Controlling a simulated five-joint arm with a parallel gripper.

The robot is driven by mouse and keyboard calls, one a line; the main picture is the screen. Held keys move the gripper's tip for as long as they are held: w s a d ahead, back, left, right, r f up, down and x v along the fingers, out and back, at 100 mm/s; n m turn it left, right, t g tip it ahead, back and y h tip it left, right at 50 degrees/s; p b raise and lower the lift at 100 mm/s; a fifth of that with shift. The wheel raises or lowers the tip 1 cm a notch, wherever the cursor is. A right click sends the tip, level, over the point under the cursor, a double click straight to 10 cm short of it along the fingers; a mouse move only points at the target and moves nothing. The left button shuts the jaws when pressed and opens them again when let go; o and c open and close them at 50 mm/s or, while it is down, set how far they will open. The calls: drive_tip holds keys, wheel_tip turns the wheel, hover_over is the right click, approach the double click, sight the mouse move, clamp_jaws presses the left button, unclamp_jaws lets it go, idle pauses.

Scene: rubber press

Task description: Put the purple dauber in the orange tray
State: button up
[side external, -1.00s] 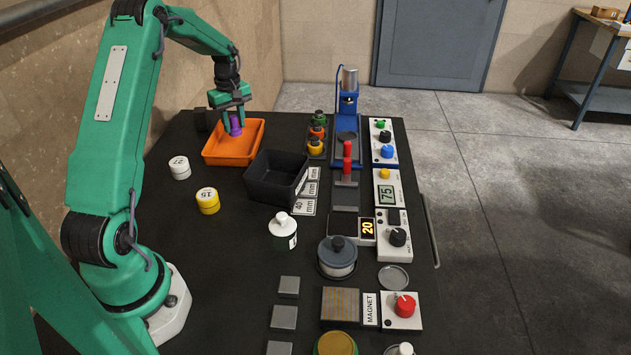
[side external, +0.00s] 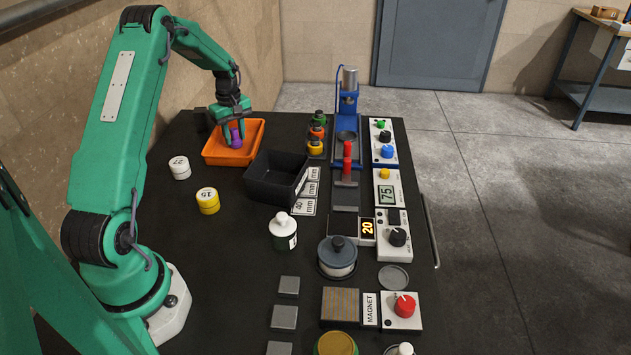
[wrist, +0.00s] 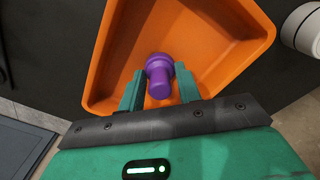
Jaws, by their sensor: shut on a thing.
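The purple dauber (side external: 236,138) is between the fingers of my gripper (side external: 234,127), over the orange tray (side external: 254,132) at the far left of the table. My gripper is shut on it. In the wrist view the dauber (wrist: 159,75) shows between the two green fingertips (wrist: 159,88), inside the outline of the orange tray (wrist: 215,22). I cannot tell whether the dauber touches the tray floor.
A black bin (side external: 270,190) stands just right of and nearer than the tray.

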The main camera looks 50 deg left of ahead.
sight(234, 129)
drive_tip(key=shift+f, duration=0.1)
drive_tip(key=o, duration=1)
wheel_tip(234, 129, up, 12)
drive_tip(key=shift+r, duration=0.2)
idle(0.6)
